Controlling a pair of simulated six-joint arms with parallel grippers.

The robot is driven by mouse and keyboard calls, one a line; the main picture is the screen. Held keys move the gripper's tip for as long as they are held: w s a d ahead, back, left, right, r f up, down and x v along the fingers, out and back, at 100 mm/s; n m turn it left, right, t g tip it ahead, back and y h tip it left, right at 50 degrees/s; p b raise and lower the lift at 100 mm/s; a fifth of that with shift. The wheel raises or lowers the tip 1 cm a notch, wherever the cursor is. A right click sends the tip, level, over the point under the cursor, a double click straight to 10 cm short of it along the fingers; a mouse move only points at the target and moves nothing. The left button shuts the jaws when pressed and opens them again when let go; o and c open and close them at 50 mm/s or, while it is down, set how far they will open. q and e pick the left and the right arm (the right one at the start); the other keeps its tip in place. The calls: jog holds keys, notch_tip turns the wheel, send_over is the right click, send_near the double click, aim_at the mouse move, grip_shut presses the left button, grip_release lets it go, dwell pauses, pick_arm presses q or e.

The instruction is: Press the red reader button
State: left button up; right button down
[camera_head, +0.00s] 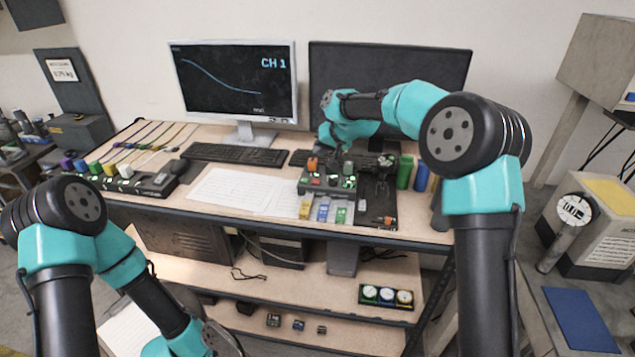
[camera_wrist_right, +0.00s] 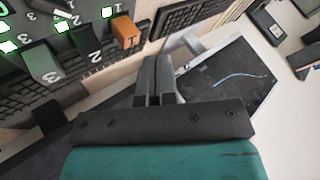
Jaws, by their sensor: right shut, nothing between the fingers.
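A dark control panel (camera_head: 327,190) stands near the front edge of the bench with an orange lever, green levers and lit green squares on it. A small red spot (camera_head: 316,181) on its left part looks like the red button; it is too small to be sure. My right gripper (camera_head: 338,152) is above the back of the panel, shut and empty. In the right wrist view its fingers (camera_wrist_right: 158,82) are together beside the orange lever (camera_wrist_right: 128,30) marked 1, apart from it. No red button shows in that view. My left arm hangs low at left, its fingertips out of frame.
Two monitors (camera_head: 233,80) and keyboards (camera_head: 234,154) stand behind. White papers (camera_head: 232,190) lie left of the panel. Blue, yellow and green blocks (camera_head: 323,211) sit at its front. Green and blue cylinders (camera_head: 404,172) stand at right.

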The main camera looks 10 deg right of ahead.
aim_at(318, 181)
jog(key=shift+w+a+r, duration=0.15)
jog(key=shift+w+a, duration=0.1)
jog(key=shift+w, duration=0.05)
jog(key=shift+f, duration=4.4)
jog(key=shift+f, duration=0.1)
jog(key=shift+f, duration=0.35)
jog(key=shift+f, duration=0.35)
jog(key=shift+r, duration=0.8)
